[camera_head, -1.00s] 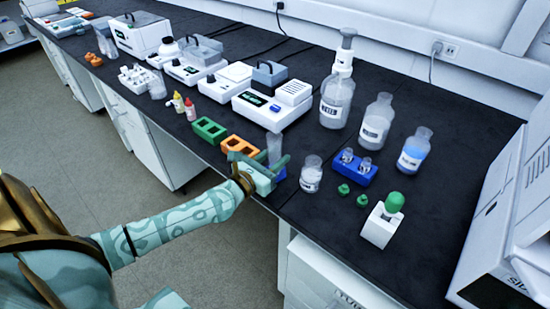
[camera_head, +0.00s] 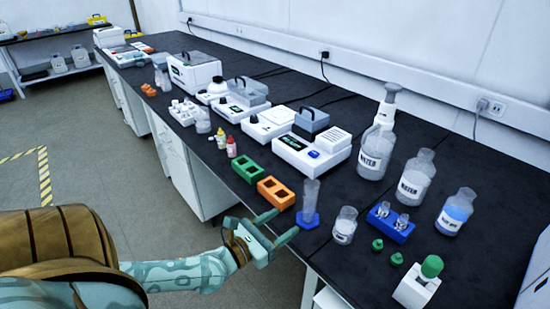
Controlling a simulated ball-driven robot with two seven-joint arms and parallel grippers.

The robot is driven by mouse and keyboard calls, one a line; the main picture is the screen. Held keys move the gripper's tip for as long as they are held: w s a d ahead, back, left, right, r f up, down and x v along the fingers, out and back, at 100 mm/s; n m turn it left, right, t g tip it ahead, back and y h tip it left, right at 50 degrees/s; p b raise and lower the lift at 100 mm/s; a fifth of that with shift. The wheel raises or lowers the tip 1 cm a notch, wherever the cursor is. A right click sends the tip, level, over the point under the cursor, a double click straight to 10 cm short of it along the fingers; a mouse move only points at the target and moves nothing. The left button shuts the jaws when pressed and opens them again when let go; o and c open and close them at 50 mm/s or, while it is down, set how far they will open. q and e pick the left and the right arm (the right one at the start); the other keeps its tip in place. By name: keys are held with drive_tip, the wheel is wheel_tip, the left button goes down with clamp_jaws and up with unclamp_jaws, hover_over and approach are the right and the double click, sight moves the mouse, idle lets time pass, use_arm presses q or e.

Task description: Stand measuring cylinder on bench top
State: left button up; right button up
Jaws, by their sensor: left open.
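The measuring cylinder (camera_head: 311,195) is a clear tube on a blue base (camera_head: 307,220). It stands upright on the black bench top (camera_head: 345,276) near the front edge, between the orange rack and a small clear jar. My left gripper (camera_head: 281,228) is open and empty. Its two pale green fingers point toward the cylinder from the front left, just short of the blue base and apart from the tube. My right gripper is out of view.
An orange rack (camera_head: 276,193) and a green rack (camera_head: 249,168) lie left of the cylinder. A small jar (camera_head: 345,226) stands close on its right, with a blue vial holder (camera_head: 390,223) beyond. A white instrument (camera_head: 311,153) and bottles (camera_head: 376,152) stand behind. Floor is clear left of the bench.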

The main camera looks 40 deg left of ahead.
use_arm(q)
drive_tip(key=s+f+m+g, duration=0.3)
drive_tip(key=s+f+m, duration=0.25)
drive_tip(key=f, duration=0.45)
drive_tip(key=s+f+m+g, duration=0.2)
drive_tip(key=s+f+m, duration=0.3)
drive_tip(key=f+m, duration=0.3)
drive_tip(key=s+f+m+g, duration=0.3)
drive_tip(key=s+f+m, duration=0.25)
drive_tip(key=f, duration=0.55)
drive_tip(key=s+d+f+m+g, duration=0.3)
drive_tip(key=s+m, duration=0.3)
drive_tip(key=s, duration=0.4)
drive_tip(key=s+d+f+m+g, duration=0.3)
drive_tip(key=s+f+m, duration=0.3)
drive_tip(key=s, duration=0.5)
drive_tip(key=s+d+f+m+g+y, duration=0.1)
drive_tip(key=s+d+f+m+g, duration=0.2)
drive_tip(key=s+m, duration=0.5)
wheel_tip(320, 180, down, 2)
drive_tip(key=shift+s+f+g, duration=0.1)
drive_tip(key=shift+s+g, duration=0.7)
drive_tip(key=shift+s, duration=0.4)
